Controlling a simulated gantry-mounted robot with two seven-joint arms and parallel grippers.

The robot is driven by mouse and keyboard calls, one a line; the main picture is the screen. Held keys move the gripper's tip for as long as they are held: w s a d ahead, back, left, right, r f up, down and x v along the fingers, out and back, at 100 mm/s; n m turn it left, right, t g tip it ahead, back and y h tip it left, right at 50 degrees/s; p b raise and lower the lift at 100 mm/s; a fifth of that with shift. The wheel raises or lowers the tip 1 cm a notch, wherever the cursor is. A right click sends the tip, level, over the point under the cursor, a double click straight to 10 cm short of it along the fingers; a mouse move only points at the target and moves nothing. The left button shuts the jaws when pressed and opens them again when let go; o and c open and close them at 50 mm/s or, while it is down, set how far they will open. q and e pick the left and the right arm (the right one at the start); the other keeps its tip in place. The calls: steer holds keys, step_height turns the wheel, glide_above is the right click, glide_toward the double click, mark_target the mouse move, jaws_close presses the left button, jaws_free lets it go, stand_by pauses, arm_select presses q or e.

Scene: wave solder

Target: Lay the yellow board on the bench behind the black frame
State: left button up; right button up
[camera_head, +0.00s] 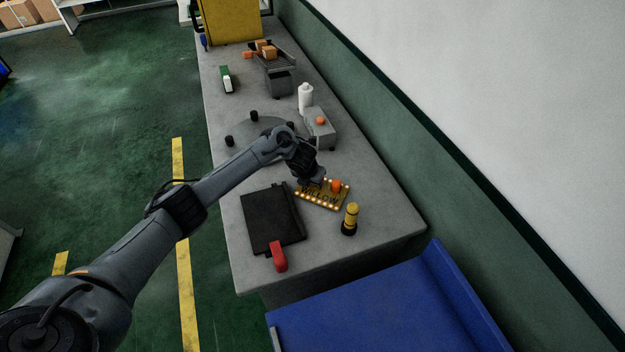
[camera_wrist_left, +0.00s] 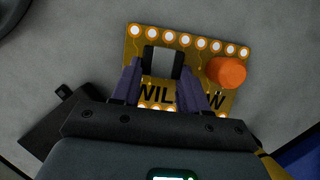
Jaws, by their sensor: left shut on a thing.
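The yellow board (camera_head: 322,201) has pale round pads along its edges, dark lettering and an orange round part. It is right of the black frame (camera_head: 270,218) in the head view, at or just above the bench (camera_head: 373,205); I cannot tell whether it touches. My left gripper (camera_head: 314,182) is over the board's far side. In the left wrist view its fingers (camera_wrist_left: 160,88) are closed around a grey-and-black block on the yellow board (camera_wrist_left: 203,52), and they hide part of the lettering. The black frame shows in part in the left wrist view (camera_wrist_left: 55,130). My right gripper is out of view.
A black and yellow cylinder (camera_head: 350,219) stands close right of the board. A red clamp-like part (camera_head: 278,257) is at the frame's near edge. A grey box with an orange button (camera_head: 320,127) and a white bottle (camera_head: 305,97) stand farther back. A blue surface (camera_head: 395,310) lies in front.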

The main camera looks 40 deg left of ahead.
arm_select(q)
steer(key=shift+f, duration=0.3)
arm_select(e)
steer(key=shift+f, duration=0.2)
arm_select(q)
steer(key=o, duration=1.4)
steer(key=shift+s+r, duration=0.2)
steer(key=shift+r, duration=0.45)
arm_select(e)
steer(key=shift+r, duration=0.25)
arm_select(q)
steer(key=p+v, duration=0.3)
steer(key=v, duration=0.6)
steer(key=shift+s+d+r, duration=0.15)
steer(key=shift+s, duration=0.05)
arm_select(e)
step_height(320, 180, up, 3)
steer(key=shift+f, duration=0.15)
